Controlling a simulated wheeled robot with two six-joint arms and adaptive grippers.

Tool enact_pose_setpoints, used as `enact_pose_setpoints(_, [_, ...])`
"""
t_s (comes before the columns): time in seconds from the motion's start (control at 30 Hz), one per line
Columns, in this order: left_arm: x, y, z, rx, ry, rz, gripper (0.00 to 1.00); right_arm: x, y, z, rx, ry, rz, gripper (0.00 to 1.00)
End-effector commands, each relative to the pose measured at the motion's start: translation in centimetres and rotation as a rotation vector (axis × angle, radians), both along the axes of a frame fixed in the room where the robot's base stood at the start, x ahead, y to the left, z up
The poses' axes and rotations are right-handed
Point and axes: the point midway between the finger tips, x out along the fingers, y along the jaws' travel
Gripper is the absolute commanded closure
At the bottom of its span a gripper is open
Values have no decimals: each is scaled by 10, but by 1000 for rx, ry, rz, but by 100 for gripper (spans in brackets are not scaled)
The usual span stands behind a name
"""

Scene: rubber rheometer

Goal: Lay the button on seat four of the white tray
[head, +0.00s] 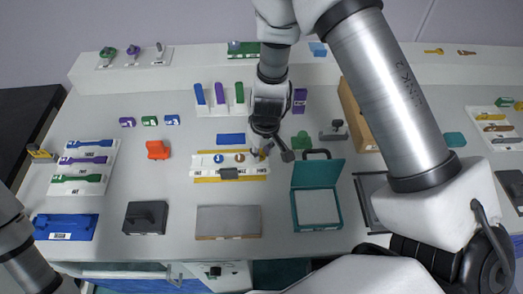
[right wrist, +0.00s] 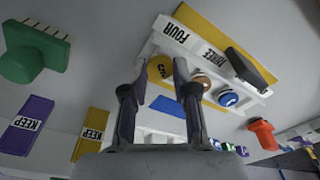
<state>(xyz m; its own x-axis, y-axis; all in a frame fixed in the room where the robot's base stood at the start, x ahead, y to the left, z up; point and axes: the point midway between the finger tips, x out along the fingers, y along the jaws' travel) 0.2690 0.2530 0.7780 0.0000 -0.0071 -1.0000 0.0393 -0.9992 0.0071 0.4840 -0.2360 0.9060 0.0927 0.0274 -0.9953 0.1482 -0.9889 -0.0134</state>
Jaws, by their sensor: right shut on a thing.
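The white tray (head: 212,172) lies mid-table in the head view, with a blue button and a brown button in its seats. In the right wrist view, the tray (right wrist: 194,42) shows the labels FOUR and THREE. My right gripper (head: 262,151) is at the tray's right end. In the right wrist view, its fingertips (right wrist: 162,66) are shut on a yellow button (right wrist: 160,69) with dark marking, beside the FOUR label. I cannot tell whether the button touches the seat. My left gripper is out of view; only part of my left arm shows at the left edge.
A dark grey block (head: 229,174) sits at the tray's front edge. A blue plate (head: 231,139) lies behind the tray, an orange piece (head: 158,150) to its left. A teal open box (head: 317,196) stands to the right, a green piece (head: 301,141) behind it.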

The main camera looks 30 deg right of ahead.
Motion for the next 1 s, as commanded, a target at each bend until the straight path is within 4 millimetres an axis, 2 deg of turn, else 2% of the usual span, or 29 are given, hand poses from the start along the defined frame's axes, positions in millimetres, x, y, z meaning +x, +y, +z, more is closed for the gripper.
enact_pose_setpoints(0.23, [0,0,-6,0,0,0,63,0,0,-6,0,0,0,100])
enact_pose_setpoints(0.27, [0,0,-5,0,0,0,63,0,0,-4,0,0,0,61])
enact_pose_setpoints(0.3, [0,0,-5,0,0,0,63,0,0,-4,0,0,0,47])
enact_pose_setpoints(0.33, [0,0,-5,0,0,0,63,0,0,-4,0,0,0,42])
enact_pose_setpoints(0.6, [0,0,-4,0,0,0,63,0,0,-4,0,0,0,42])
enact_pose_setpoints(0.73, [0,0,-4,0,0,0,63,0,0,3,1,-2,1,42])
enact_pose_setpoints(0.87, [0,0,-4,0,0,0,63,-1,0,23,1,-4,2,42])
enact_pose_setpoints(1.0, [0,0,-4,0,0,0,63,-5,-2,60,-1,-6,2,42])
